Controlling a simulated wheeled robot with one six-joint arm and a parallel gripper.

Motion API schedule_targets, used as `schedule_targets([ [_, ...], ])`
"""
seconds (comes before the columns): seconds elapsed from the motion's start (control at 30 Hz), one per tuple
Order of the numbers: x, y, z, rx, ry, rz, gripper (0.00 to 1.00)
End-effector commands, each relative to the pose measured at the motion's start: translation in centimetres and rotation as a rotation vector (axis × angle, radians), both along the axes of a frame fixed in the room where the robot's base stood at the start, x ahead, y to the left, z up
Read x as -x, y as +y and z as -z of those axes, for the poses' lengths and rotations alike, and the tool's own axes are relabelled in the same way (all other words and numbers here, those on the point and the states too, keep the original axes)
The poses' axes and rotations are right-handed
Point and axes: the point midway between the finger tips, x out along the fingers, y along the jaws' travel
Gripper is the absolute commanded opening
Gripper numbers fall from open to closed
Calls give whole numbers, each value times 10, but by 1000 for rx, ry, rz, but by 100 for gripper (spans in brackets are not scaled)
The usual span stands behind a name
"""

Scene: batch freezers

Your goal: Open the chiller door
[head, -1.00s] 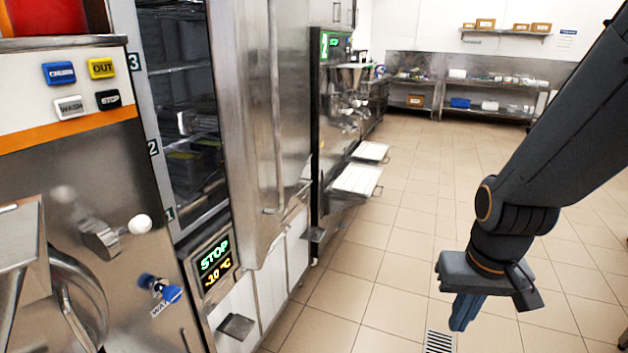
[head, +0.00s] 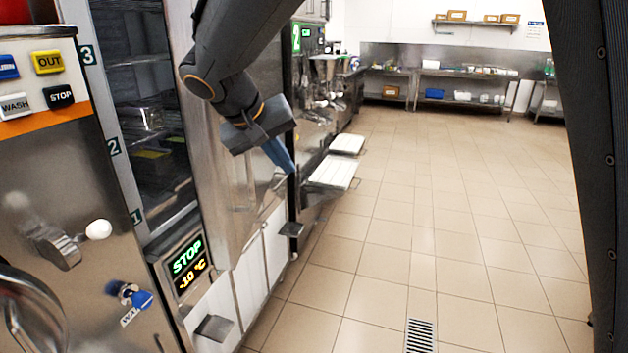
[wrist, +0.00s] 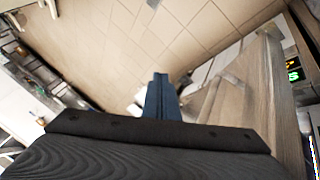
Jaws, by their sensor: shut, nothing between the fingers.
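The chiller is a tall steel cabinet with a dark shelved interior (head: 145,110) numbered 1 to 3. Its steel door (head: 220,205) stands out from the front just right of that interior, so the inside shows. A vertical bar handle (head: 252,185) is on the door's right-hand face, its upper part hidden by my arm. My gripper (head: 280,157) is shut and empty, in front of the door's right side in the head view. In the wrist view its blue fingers (wrist: 160,80) point over the floor, and the door (wrist: 255,105) is to their right, apart from the fingertips.
A display (head: 187,265) reads STOP and -10 °C below the interior. A machine with buttons (head: 48,62) and a white knob (head: 98,229) is at the left. White trays (head: 333,172) jut out beyond the door. The tiled floor at right is clear, with a drain (head: 420,335).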

Motion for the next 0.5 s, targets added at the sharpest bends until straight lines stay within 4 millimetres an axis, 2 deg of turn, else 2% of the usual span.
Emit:
schedule_targets([
  [0.17, -7, 1, 4, 5, -15, 2, 0],
  [0.5, -37, -21, 54, 6, -9, 2, 0],
])
